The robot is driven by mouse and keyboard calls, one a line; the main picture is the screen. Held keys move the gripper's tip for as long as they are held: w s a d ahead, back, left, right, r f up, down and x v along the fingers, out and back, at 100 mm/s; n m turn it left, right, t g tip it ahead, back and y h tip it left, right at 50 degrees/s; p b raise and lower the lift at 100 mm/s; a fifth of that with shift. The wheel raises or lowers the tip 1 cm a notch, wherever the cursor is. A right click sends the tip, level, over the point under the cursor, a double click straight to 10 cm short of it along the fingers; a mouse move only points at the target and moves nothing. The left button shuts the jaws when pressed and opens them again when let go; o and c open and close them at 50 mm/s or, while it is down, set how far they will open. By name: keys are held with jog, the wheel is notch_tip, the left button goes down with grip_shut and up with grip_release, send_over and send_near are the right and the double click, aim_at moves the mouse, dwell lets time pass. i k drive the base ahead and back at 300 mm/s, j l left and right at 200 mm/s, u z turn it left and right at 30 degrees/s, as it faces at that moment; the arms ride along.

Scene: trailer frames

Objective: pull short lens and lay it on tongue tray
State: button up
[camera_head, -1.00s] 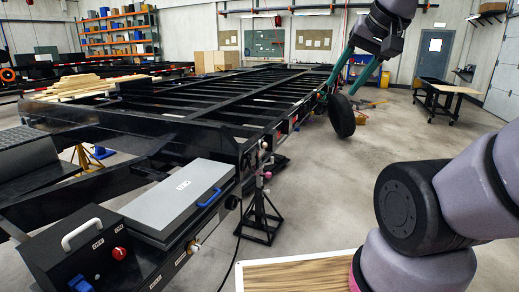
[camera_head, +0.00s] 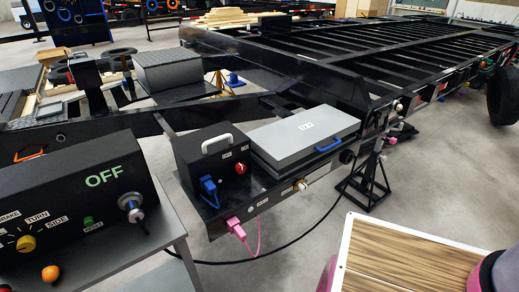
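Small red lens-like lights (camera_head: 442,88) sit along the black side rail; I cannot tell which is the short lens. On the trailer tongue is a grey flat-lidded box (camera_head: 304,136) with a blue handle. I cannot make out for certain which surface is the tongue tray.
A black control box (camera_head: 75,205) with an OFF sign stands on a grey table at lower left. A pink plug and cable (camera_head: 237,229) hang by the tongue. A black jack stand (camera_head: 368,185) supports the frame. A wood-topped panel (camera_head: 405,262) is at lower right.

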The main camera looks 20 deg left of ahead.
aim_at(398, 107)
jog(key=u, duration=0.45)
jog(key=i+l+u, duration=0.2)
jog(key=l+u, duration=0.25)
jog(key=i+l+u, duration=0.2)
jog(key=u, duration=0.25)
jog(key=i+l+u, duration=0.3)
jog(key=l, duration=0.95)
jog(key=l+u, duration=0.35)
jog(key=l, duration=3.05)
jog(key=k+j+z, duration=0.1)
jog(key=j, duration=0.3)
jog(key=k+j+z, duration=0.1)
jog(key=j, duration=0.35)
jog(key=k+j+z, duration=0.15)
jog(key=j, duration=0.25)
jog(key=k+j+z, duration=0.1)
jog(key=j, duration=0.3)
jog(key=k+j+z, duration=0.1)
jog(key=j, duration=0.25)
jog(key=k+j+z, duration=0.1)
jog(key=k+j, duration=0.15)
jog(key=j, duration=0.1)
